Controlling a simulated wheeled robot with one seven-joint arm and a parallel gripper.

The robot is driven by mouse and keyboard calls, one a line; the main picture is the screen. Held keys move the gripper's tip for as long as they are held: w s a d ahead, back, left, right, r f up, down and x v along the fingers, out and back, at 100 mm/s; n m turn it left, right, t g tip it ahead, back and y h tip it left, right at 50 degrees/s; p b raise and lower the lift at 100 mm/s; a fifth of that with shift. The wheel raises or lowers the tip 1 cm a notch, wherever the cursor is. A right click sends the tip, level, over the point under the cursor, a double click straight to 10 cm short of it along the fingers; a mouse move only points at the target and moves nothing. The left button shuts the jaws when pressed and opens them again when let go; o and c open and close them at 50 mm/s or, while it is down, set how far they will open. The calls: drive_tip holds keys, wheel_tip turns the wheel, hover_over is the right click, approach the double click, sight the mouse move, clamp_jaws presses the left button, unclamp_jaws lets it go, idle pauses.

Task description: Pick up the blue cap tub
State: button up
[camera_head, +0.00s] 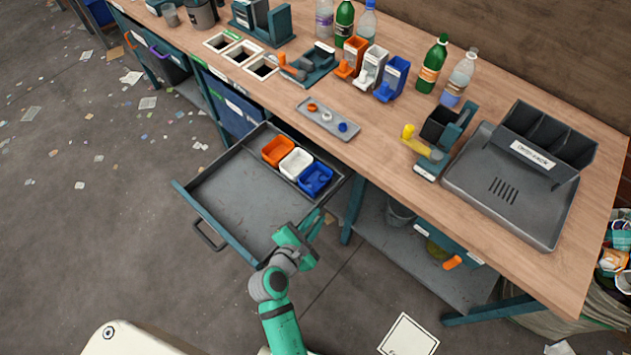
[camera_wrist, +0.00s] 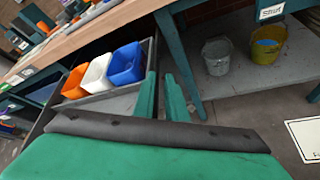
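The blue cap tub (camera_head: 315,180) sits in the open grey drawer (camera_head: 222,205), in the corner by the bench. It is the right one of three tubs in a row. In the wrist view the blue tub (camera_wrist: 127,64) is up and left of the fingers. The white tub (camera_head: 296,164) is beside it, and the orange tub (camera_head: 278,151) is at the left end of the row. My gripper (camera_head: 311,222) is at the drawer's right side, nearer to me than the blue tub and apart from it. In the wrist view my gripper's fingers (camera_wrist: 163,95) stand apart with nothing between them.
A small tray (camera_head: 328,119) with coloured caps lies on the bench above the drawer. The bench leg (camera_head: 353,212) stands right of the drawer. Buckets (camera_wrist: 217,55) stand under the bench. The front part of the drawer is empty.

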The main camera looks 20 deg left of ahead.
sight(316, 180)
drive_tip(key=w+a+r+n+h, duration=0.2)
drive_tip(key=a+n, duration=0.1)
drive_tip(key=w+a+r+n+h, duration=0.1)
drive_tip(key=a, duration=0.1)
drive_tip(key=shift+w+r, duration=0.2)
drive_tip(key=shift+w, duration=0.15)
drive_tip(key=x, duration=0.5)
drive_tip(key=shift+w+f, duration=0.15)
drive_tip(key=shift+x, duration=2.6)
drive_tip(key=shift+a+f, duration=0.1)
drive_tip(key=shift+a, duration=0.05)
clamp_jaws()
